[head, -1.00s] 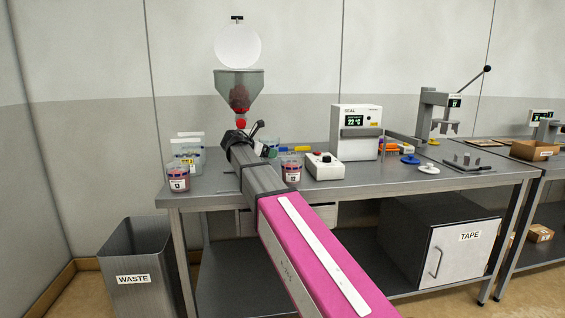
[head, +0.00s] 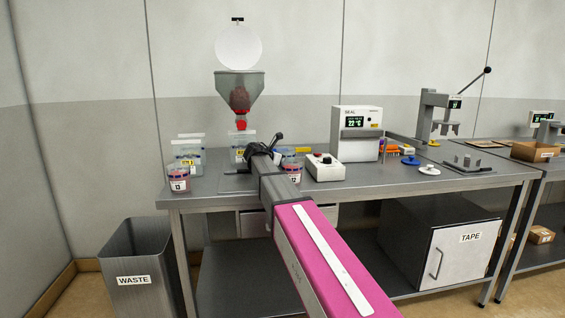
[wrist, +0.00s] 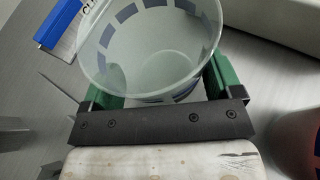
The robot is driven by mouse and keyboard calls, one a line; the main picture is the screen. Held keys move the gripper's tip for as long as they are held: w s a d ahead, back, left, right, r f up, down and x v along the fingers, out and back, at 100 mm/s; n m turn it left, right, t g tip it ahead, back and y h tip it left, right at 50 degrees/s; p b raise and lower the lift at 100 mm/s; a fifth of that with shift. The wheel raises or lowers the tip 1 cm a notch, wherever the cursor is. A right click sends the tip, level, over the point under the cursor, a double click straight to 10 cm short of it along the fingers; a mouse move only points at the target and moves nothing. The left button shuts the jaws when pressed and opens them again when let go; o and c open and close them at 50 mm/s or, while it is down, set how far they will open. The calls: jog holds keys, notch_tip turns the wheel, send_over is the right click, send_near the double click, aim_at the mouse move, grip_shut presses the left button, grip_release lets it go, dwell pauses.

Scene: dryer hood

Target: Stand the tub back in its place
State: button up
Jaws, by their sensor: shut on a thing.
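In the wrist view my gripper (wrist: 165,90) is shut on a clear, pale tub (wrist: 150,60) with a dashed blue band. Its green fingers press on opposite sides of the tub, below the rim. I look into its open mouth and see no contents. In the head view my gripper (head: 264,148) is over the left part of the bench; my arm hides much of the held tub, and I cannot tell whether its base touches the bench. A tub with a yellow label (head: 240,154) stands below the hopper (head: 240,90), just left of my gripper.
Tub 12 (head: 293,172) stands close right of my gripper, and tub 13 (head: 179,180) at the front left. More clear tubs (head: 188,152) stand behind it. A control box (head: 324,167) and the sealer (head: 356,133) are to the right. A waste bin (head: 139,265) is on the floor.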

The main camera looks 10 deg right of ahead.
jog(key=o, duration=1.3)
jog(key=shift+f, duration=0.15)
jog(key=v, duration=1.2)
